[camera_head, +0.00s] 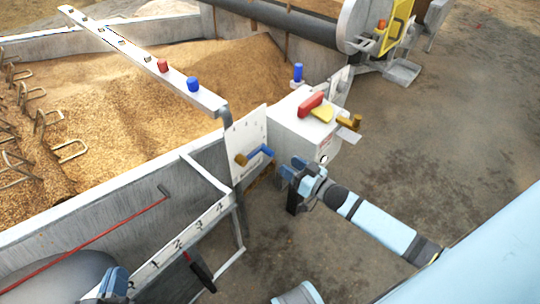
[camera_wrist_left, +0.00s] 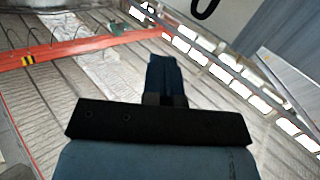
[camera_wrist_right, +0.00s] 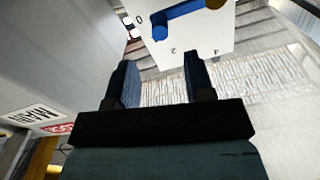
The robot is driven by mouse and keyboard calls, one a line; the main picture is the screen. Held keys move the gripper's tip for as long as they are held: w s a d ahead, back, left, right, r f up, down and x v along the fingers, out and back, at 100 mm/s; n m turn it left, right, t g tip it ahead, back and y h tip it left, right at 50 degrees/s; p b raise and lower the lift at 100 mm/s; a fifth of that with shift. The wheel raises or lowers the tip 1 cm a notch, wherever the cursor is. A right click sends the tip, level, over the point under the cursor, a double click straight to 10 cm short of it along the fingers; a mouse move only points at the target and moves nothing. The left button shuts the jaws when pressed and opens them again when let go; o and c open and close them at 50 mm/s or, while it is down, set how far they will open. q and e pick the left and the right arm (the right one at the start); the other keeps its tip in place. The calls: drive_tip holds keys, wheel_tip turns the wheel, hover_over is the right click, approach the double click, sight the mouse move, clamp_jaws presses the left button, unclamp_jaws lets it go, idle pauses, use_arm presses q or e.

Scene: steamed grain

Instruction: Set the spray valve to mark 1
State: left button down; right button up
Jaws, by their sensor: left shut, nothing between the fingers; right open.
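A white plate (camera_head: 247,136) with small marks stands upright at the trough's corner. It carries a blue lever (camera_head: 262,153) and a brass knob (camera_head: 241,160); I cannot read which plate names the spray valve. In the right wrist view the blue lever (camera_wrist_right: 180,22) lies across the plate (camera_wrist_right: 195,45), and a 0 and a 2 are readable. My right gripper (camera_head: 289,170) is open and empty, just right of the plate and apart from the lever. It also shows in the right wrist view (camera_wrist_right: 160,75). My left gripper (camera_head: 115,282) is shut and empty at the lower left.
A grey box (camera_head: 298,138) with red and yellow handles stands beside the plate. A numbered rail (camera_head: 180,243) and a black-and-red handle (camera_head: 200,270) are near my left gripper. A grain trough (camera_head: 130,195) fills the left; floor at right is open.

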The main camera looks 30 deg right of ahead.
sight(273, 154)
drive_tip(key=b+x, duration=0.1)
drive_tip(key=x, duration=0.7)
drive_tip(key=shift+w+a+b, duration=0.1)
drive_tip(key=shift+w+b, duration=0.1)
drive_tip(key=shift+b, duration=0.2)
use_arm(q)
drive_tip(key=shift+t+h, duration=0.8)
drive_tip(key=shift+t, duration=0.1)
drive_tip(key=r, duration=0.1)
drive_tip(key=d+r, duration=0.1)
drive_tip(key=r, duration=0.1)
drive_tip(key=shift+w+d+r, duration=0.1)
drive_tip(key=shift+d+r, duration=0.2)
drive_tip(key=shift+r, duration=0.1)
